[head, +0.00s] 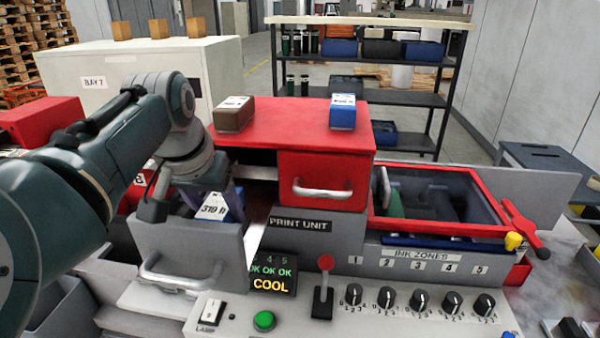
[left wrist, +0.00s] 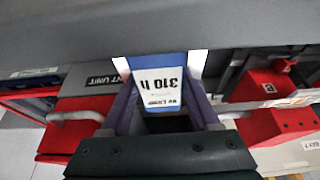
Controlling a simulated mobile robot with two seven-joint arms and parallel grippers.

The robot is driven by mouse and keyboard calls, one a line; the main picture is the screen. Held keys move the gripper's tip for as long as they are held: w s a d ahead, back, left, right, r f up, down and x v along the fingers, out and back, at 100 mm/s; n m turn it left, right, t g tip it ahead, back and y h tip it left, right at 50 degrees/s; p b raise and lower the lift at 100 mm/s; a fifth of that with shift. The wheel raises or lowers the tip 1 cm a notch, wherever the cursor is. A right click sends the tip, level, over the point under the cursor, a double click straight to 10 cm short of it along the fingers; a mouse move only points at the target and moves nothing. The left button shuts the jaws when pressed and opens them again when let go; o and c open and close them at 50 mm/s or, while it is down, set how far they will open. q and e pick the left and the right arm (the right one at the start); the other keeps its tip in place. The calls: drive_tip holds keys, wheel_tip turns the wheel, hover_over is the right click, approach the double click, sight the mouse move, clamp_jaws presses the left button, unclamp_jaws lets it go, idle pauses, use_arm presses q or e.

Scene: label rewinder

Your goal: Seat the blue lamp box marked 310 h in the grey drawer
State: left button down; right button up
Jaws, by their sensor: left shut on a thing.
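The blue lamp box (head: 238,204) has a white label that reads about 310 H. My left gripper (head: 207,197) is shut on it, with one finger on each side. In the left wrist view the box's label (left wrist: 160,88) shows between the fingers (left wrist: 163,104). The grey drawer (head: 185,247) is pulled out, with a handle on its front. The box is tilted at the drawer's opening, behind its front panel. Its lower end is hidden by that panel, so I cannot tell how deep it sits or whether it touches the drawer. My right gripper is not in view.
A brown box (head: 233,114) and another blue box (head: 343,112) stand on the red cabinet top (head: 290,117). A shut red drawer (head: 322,179) is right of the grey one. The control panel with a red-topped lever (head: 325,264) and knobs lies in front. A red-framed ink bay (head: 440,170) is right.

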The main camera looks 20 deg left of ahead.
use_arm(q)
drive_tip(key=shift+f, duration=0.55)
idle(0.4)
drive_tip(key=shift+c, duration=0.2)
unclamp_jaws()
drive_tip(key=shift+f, duration=0.1)
